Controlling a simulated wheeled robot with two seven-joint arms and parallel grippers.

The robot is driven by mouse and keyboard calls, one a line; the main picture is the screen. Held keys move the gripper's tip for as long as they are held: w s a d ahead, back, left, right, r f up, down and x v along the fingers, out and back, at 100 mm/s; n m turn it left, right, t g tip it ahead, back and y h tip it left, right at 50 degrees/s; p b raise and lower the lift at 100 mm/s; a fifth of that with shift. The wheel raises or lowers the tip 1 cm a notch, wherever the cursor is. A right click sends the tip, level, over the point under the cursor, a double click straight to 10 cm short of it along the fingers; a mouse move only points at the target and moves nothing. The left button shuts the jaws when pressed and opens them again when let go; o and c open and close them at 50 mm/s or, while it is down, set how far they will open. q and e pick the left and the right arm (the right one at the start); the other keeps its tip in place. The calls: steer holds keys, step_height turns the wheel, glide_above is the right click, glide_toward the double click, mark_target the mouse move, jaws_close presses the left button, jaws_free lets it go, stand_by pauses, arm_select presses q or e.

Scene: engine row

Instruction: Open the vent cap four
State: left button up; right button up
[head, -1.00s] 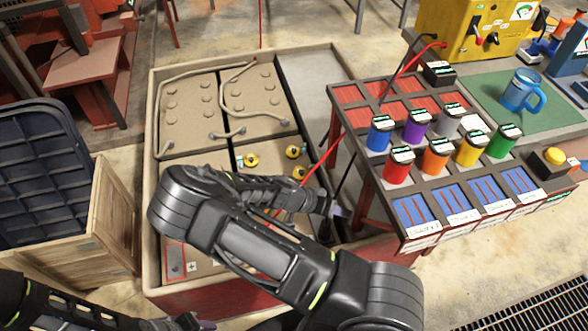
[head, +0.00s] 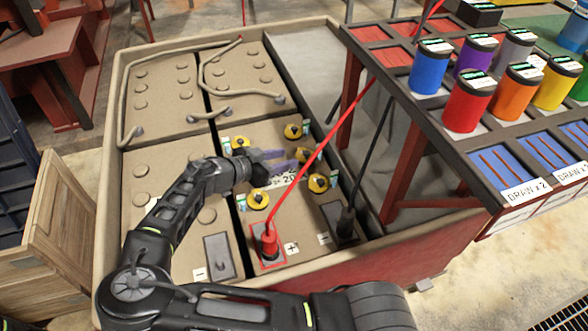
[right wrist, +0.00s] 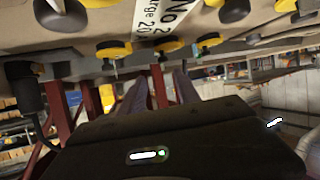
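The battery block (head: 225,240) in the middle carries several yellow vent caps with black centres. One cap (head: 293,131) is at the far right, one (head: 240,142) at the far left, one (head: 318,183) at the right and one (head: 257,199) at the near left. I cannot read which is number four. My right gripper (head: 292,160) hovers over the block among the caps, its two purplish fingers apart and empty. In the right wrist view the fingers (right wrist: 160,88) also stand apart, below several yellow caps (right wrist: 167,44) and a white label (right wrist: 160,15). My left gripper is not in view.
A red clamp (head: 269,240) with a red cable stands on the near terminal. A black clamp (head: 347,225) with a black cable is to its right. A rack of coloured cans (head: 470,102) stands at the right. Grey hoses (head: 125,95) lie over the far blocks.

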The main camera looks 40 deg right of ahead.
mark_target(306, 153)
steer(key=shift+w+a+f, duration=0.15)
steer(key=shift+w+f, duration=0.15)
steer(key=shift+f, duration=0.1)
steer(key=shift+w+r, duration=0.1)
steer(key=shift+r, duration=0.1)
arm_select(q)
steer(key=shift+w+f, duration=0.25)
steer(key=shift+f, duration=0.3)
